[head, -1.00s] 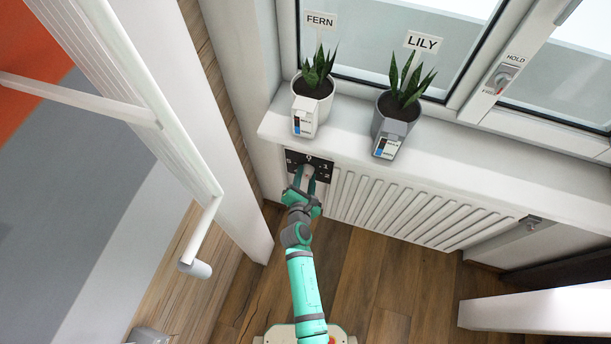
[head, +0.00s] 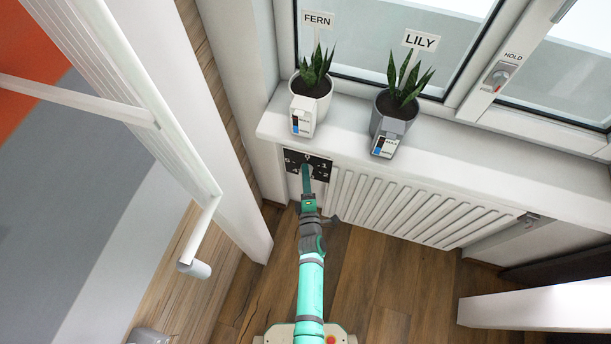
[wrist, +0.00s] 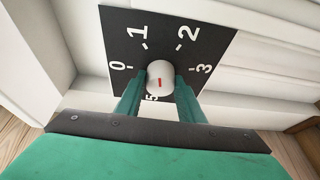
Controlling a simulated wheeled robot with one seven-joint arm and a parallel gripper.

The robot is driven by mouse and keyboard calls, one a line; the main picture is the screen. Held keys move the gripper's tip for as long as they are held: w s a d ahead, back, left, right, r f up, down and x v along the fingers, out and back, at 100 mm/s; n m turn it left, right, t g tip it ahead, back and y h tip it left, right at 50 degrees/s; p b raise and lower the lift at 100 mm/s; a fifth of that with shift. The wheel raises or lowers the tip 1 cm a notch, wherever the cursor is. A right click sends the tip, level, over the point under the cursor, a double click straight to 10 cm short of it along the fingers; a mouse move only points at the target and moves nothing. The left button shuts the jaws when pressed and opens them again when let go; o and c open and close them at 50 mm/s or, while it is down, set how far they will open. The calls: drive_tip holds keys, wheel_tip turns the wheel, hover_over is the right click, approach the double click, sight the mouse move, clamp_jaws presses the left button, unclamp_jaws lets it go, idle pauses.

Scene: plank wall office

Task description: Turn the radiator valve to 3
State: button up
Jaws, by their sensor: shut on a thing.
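The radiator valve is a round white knob (wrist: 160,76) with a short red mark on its face. It sits on a black dial plate (wrist: 128,28) with white numbers; 0, 1, 2, 3 and part of a 5 show in the wrist view. My gripper (wrist: 158,92) is shut on the knob, one green finger on each side. In the head view the plate (head: 320,162) is at the radiator's left end, and my gripper (head: 307,180) covers the knob.
The ribbed white radiator (head: 400,208) runs right below the white sill (head: 470,150). Two potted plants, FERN (head: 312,82) and LILY (head: 397,103), stand on the sill with small gauges. A window latch (head: 497,77) is at the right. A white railed frame (head: 200,240) stands at the left.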

drive_tip(key=shift+f+m+t+h, duration=0.15)
drive_tip(key=shift+m+t+h, duration=0.8)
drive_tip(key=shift+m, duration=2.5)
drive_tip(key=shift+f+m+t+h, duration=0.1)
drive_tip(key=shift+m+t+h, duration=0.8)
drive_tip(key=shift+m, duration=2.5)
drive_tip(key=shift+f+m+t+h, duration=0.25)
drive_tip(key=shift+m+h, duration=1.2)
drive_tip(key=shift+m, duration=2)
drive_tip(key=shift+r, duration=0.1)
drive_tip(key=o, duration=1.1)
drive_tip(key=shift+a, duration=0.1)
